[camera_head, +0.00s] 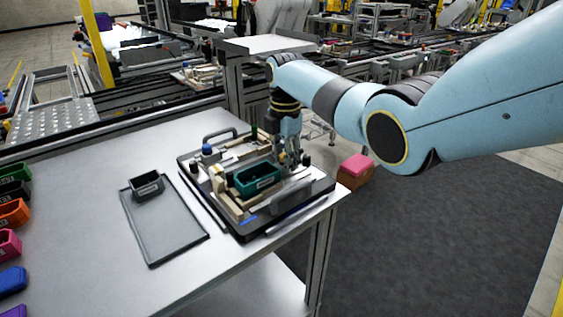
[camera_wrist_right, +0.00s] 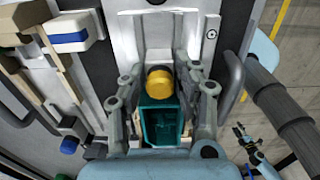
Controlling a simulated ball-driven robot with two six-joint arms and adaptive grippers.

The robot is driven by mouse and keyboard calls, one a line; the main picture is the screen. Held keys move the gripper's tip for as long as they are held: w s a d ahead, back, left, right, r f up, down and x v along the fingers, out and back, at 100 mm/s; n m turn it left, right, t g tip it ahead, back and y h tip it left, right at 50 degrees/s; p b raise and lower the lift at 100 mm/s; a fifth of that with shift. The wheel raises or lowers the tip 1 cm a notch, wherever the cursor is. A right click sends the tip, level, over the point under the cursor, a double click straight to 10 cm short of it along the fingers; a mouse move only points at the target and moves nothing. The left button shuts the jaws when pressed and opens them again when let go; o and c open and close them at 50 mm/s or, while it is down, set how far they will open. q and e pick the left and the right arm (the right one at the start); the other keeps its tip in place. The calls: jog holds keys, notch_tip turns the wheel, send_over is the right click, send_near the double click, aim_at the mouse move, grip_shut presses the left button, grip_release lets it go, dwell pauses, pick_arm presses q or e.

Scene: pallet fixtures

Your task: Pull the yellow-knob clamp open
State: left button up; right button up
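The yellow knob (camera_wrist_right: 160,83) of the clamp shows in the right wrist view, between the two fingers of my right gripper (camera_wrist_right: 160,66). The fingers are spread apart, one on each side of the knob; I cannot see clear contact. In the head view my right gripper (camera_head: 291,157) points down at the far right part of the black pallet fixture (camera_head: 258,233), and the arm and fingers hide the knob there. A teal bin (camera_head: 243,187) sits in the fixture beside the gripper; it also shows under the knob in the wrist view (camera_wrist_right: 150,122). My left gripper is out of view.
A blue-topped knob (camera_head: 207,149) stands at the fixture's left. A grey tray (camera_head: 167,243) with a small dark bin (camera_head: 147,186) lies to the left. Coloured bins line the table's left edge. The table's front is clear. A box with a pink top (camera_head: 357,165) stands beyond the table's right edge.

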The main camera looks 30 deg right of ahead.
jog(key=shift+c, duration=1.1)
jog(key=shift+d, duration=0.15)
jog(key=shift+w+d, duration=0.15)
jog(key=shift+d, duration=1)
jog(key=o, duration=0.9)
notch_tip(320, 180, up, 8)
jog(key=p, duration=0.7)
jog(key=shift+p, duration=0.35)
